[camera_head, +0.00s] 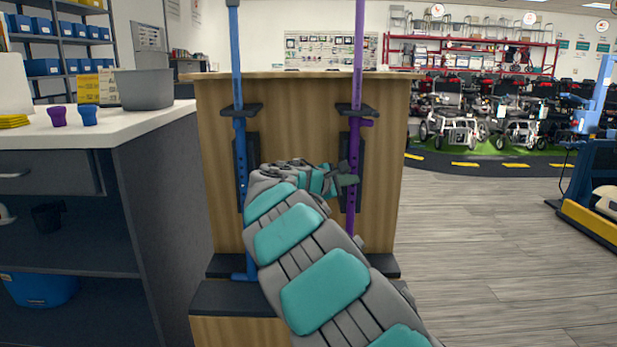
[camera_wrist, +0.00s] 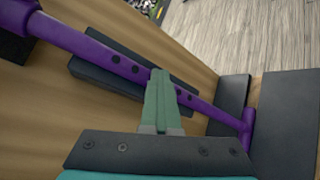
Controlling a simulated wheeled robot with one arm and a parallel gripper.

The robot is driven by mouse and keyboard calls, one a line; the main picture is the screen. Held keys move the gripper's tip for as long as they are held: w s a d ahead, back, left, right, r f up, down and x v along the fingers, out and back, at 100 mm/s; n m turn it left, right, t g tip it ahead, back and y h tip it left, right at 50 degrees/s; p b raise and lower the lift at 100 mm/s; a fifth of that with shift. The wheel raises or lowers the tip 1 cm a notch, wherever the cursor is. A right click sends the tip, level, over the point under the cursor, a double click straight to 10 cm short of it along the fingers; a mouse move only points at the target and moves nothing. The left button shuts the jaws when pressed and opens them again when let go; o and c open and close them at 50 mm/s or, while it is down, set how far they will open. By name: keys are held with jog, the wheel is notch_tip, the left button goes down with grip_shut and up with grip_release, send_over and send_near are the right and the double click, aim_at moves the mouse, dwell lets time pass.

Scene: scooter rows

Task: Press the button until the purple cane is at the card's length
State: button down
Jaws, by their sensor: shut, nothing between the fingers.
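The purple cane (camera_head: 358,45) stands upright on the right side of a wooden stand, through a dark bracket. In the wrist view the purple cane (camera_wrist: 88,45) runs diagonally, with several dark holes along its shaft. My gripper (camera_head: 352,180) is shut and empty, in front of the cane's lower shaft. In the wrist view my gripper's tips (camera_wrist: 160,74) overlap the shaft between holes; I cannot tell whether they touch it. The fingers hide that part of the shaft, and I cannot make out a button. I cannot identify the card.
A blue cane (camera_head: 238,60) stands upright at the left of the wooden stand (camera_head: 300,100). A counter (camera_head: 150,122) on the left holds a grey bin (camera_head: 145,90), a purple cup (camera_head: 57,116) and a blue cup (camera_head: 88,115). Open floor (camera_head: 480,220) lies at the right.

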jog(key=shift+w+a+r, duration=0.1)
jog(key=shift+a+r, duration=0.05)
jog(key=shift+s+f, duration=0.25)
jog(key=shift+s, duration=0.6)
jog(key=s+b, duration=0.1)
jog(key=s, duration=0.5)
jog(key=shift+d, duration=0.2)
dwell(3.3)
